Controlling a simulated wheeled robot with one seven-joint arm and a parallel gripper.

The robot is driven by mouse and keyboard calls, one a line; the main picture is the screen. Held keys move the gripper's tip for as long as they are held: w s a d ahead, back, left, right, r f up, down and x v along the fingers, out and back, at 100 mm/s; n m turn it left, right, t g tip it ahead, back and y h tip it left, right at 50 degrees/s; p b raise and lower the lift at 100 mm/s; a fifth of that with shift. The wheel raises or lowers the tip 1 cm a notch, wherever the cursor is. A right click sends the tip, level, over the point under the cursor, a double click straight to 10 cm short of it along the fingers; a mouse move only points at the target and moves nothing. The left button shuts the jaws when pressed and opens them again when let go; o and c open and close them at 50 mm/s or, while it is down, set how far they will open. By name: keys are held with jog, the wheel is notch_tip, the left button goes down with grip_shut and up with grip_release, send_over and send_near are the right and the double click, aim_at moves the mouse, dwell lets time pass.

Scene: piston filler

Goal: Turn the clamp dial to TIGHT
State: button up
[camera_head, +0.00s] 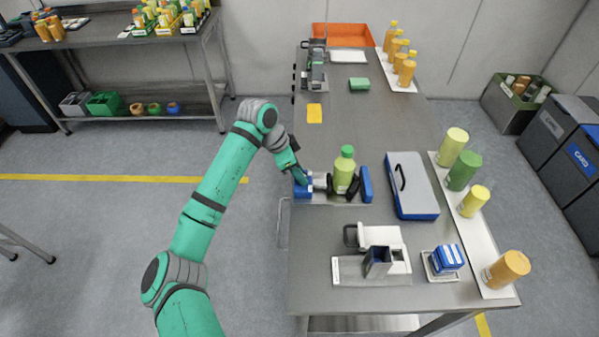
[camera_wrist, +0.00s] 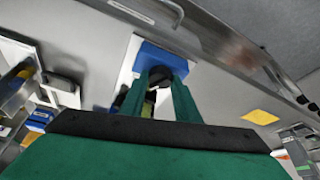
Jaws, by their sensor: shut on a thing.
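The clamp stands at the table's left edge, with a blue block (camera_head: 302,190) at its left end and a blue upright plate (camera_head: 366,184) at its right end. A yellow-green bottle with a green cap (camera_head: 344,172) stands upright between its black jaws. My gripper (camera_head: 299,178) is at the blue block. In the wrist view my green fingers (camera_wrist: 160,86) are shut on the dark clamp dial (camera_wrist: 160,75) in front of the blue block (camera_wrist: 160,57). The fingers hide most of the dial, and I cannot read its marks or setting.
A blue-and-grey case (camera_head: 411,186) lies right of the clamp. A small fixture (camera_head: 378,262) and a tray of blue pieces (camera_head: 446,262) stand at the front. Bottles and jars line a white strip (camera_head: 490,280) on the right. The table's middle behind the clamp is mostly clear.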

jog(key=shift+w+m+g, duration=0.1)
jog(key=shift+m+g, duration=0.5)
jog(key=shift+m, duration=1.3)
jog(key=o, duration=1)
jog(key=shift+o, duration=0.2)
jog(key=shift+r, duration=0.1)
jog(key=v, duration=1)
jog(key=shift+a+r, duration=0.25)
jog(key=shift+w, duration=0.2)
